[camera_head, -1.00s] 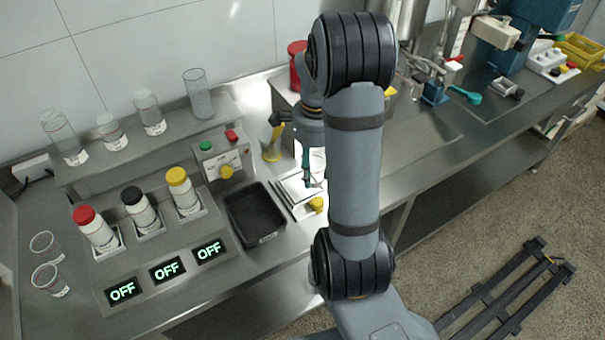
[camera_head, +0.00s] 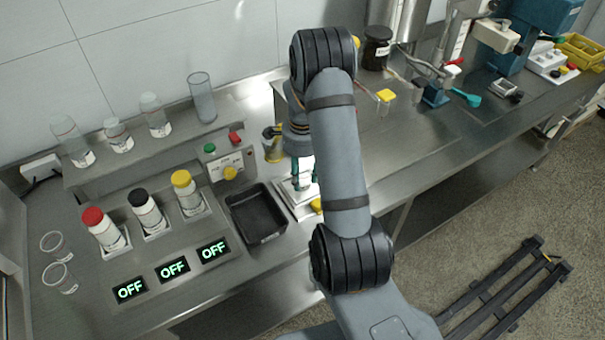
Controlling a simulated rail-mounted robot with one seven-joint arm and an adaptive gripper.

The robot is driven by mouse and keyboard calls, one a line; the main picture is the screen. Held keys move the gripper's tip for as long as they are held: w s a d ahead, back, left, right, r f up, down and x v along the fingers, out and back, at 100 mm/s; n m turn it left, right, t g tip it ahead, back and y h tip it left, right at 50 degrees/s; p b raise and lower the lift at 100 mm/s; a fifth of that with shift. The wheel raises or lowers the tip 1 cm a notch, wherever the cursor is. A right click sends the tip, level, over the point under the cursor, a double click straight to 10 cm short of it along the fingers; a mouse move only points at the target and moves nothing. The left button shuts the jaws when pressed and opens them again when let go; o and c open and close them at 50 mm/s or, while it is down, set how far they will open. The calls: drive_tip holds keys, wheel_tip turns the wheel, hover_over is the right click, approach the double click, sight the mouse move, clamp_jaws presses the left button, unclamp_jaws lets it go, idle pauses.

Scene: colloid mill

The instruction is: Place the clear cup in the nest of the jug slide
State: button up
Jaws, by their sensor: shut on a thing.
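My gripper (camera_head: 303,184) points down over the white, brightly lit plate of a small balance (camera_head: 302,209), beside the black tray. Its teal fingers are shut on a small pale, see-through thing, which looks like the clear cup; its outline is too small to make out. I cannot tell whether it touches the plate. Two other clear cups (camera_head: 52,244) (camera_head: 60,278) stand at the far left of the bench. I cannot make out the jug slide or its nest for certain; my arm covers part of the bench.
A black tray (camera_head: 257,213) lies just left of the balance. Red-, black- and yellow-capped bottles (camera_head: 105,229) stand in holders behind OFF displays (camera_head: 172,268). Glassware lines the raised shelf (camera_head: 160,142). A yellow-topped clear container (camera_head: 385,99) stands right of my arm; a dark jar (camera_head: 376,48) is behind.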

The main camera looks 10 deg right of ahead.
drive_tip(key=shift+f, duration=0.2)
drive_tip(key=o, duration=0.8)
drive_tip(key=shift+r, duration=0.1)
drive_tip(key=shift+r, duration=0.25)
wheel_tip(320, 180, up, 12)
drive_tip(key=shift+f+b, duration=0.15)
drive_tip(key=shift+b, duration=0.3)
